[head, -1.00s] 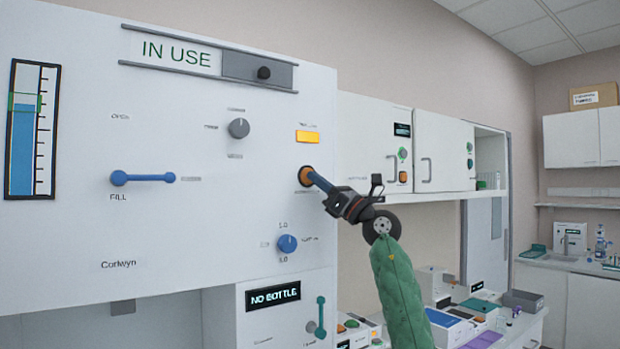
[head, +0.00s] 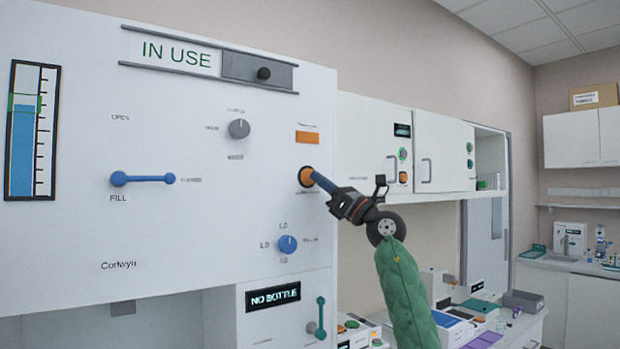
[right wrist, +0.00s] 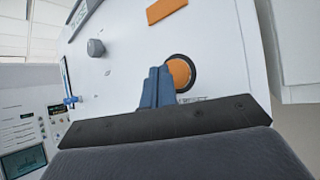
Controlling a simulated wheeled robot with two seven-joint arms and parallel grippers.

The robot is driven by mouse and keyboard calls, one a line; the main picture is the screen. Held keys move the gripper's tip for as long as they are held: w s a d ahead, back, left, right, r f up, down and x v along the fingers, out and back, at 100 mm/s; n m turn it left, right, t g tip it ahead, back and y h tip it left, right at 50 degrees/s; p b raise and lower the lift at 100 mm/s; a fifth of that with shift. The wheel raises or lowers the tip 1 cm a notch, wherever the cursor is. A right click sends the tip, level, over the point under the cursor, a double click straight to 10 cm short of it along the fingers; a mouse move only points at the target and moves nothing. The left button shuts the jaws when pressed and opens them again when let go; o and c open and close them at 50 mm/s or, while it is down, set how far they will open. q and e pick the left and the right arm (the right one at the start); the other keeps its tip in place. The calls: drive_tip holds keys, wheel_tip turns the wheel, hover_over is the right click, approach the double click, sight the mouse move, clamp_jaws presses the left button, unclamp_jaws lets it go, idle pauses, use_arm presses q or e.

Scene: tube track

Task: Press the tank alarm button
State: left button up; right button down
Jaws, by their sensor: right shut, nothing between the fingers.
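The tank alarm button is a round orange button (head: 304,176) in a dark ring on the white panel (head: 200,240), below an orange lamp (head: 307,137). My right gripper (head: 315,177) is shut and empty, its blue fingertips in front of the button at its right side in the head view. In the right wrist view the shut fingers (right wrist: 157,85) overlap the left part of the button (right wrist: 180,73). I cannot tell whether they touch it. The lamp strip also shows in the right wrist view (right wrist: 165,10). My left gripper is not in view.
A blue fill lever (head: 143,179), a grey knob (head: 239,129) and a blue knob (head: 287,244) stick out of the panel nearby. A tank gauge (head: 32,130) is at the far left. Wall cabinets (head: 443,150) stand right of the panel, above a cluttered bench.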

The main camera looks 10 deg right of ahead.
drive_tip(key=shift+s, duration=0.2)
drive_tip(key=s, duration=0.1)
drive_tip(key=s+d, duration=0.1)
drive_tip(key=s, duration=0.2)
drive_tip(key=shift+s+d+p, duration=0.3)
drive_tip(key=shift+d, duration=0.1)
idle(0.8)
drive_tip(key=shift+f, duration=0.15)
